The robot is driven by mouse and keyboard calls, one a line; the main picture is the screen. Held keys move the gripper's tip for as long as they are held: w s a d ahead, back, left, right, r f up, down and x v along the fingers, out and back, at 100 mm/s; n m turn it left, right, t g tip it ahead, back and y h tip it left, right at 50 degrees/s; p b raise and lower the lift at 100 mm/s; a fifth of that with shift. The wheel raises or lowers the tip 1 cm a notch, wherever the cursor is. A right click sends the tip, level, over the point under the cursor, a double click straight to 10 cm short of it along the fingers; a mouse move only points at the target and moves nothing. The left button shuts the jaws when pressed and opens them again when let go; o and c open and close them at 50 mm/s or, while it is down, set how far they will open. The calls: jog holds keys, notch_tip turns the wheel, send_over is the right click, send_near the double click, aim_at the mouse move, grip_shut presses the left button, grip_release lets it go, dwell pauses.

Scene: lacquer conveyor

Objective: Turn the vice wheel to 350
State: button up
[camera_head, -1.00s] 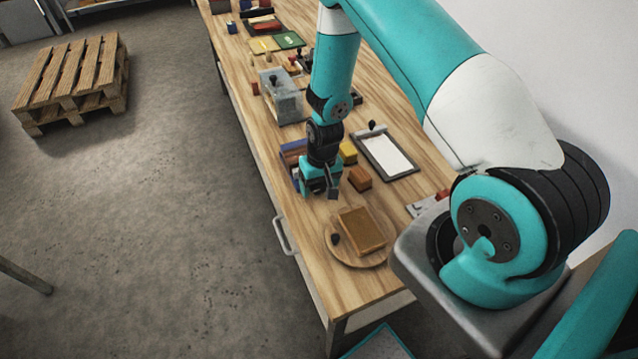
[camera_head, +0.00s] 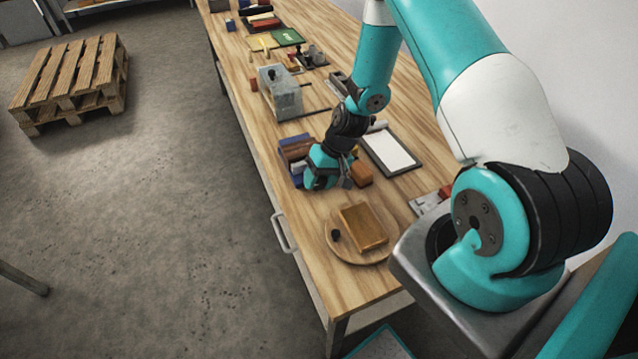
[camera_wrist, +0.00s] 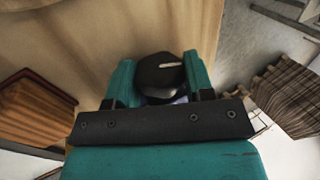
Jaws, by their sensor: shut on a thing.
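The vice wheel (camera_wrist: 160,72) is a dark round knob with a short white mark, seen between my gripper's fingers in the wrist view. My gripper (camera_wrist: 160,85) is shut on it, one teal finger on each side. In the head view my gripper (camera_head: 328,180) is low over the table beside a blue-and-brown block-like body (camera_head: 297,152), probably the vice. The arm hides the wheel there. I cannot read any number or scale near the wheel.
A round wooden board (camera_head: 337,248) with a brown block (camera_head: 363,226) and a black knob (camera_head: 335,234) lies nearer on the table. An orange-brown block (camera_head: 362,174) and a white-faced tray (camera_head: 391,150) are right of my gripper. A grey box (camera_head: 281,95) stands farther back.

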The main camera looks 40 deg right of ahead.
jog(key=shift+d+f+y+b, duration=0.1)
jog(key=shift+y+b, duration=0.7)
jog(key=shift+y, duration=0.2)
jog(key=o, duration=0.9)
jog(key=h+p, duration=0.1)
jog(key=r+h+p, duration=0.1)
jog(key=p, duration=0.1)
jog(key=shift+a, duration=0.2)
jog(key=h+p, duration=0.1)
jog(key=h, duration=0.1)
jog(key=h+p, duration=0.1)
jog(key=shift+a+g+h+p, duration=0.2)
jog(key=shift+g+h+p, duration=0.1)
jog(key=shift+g+h, duration=0.1)
jog(key=r+b, duration=0.1)
jog(key=r, duration=0.4)
jog(key=d+r+b, duration=0.1)
jog(key=r, duration=0.5)
jog(key=r+b, duration=0.1)
jog(key=r, duration=0.4)
jog(key=shift+s+d+r+b, duration=0.15)
jog(key=shift+d+r+b, duration=0.15)
jog(key=shift+d+b, duration=0.05)
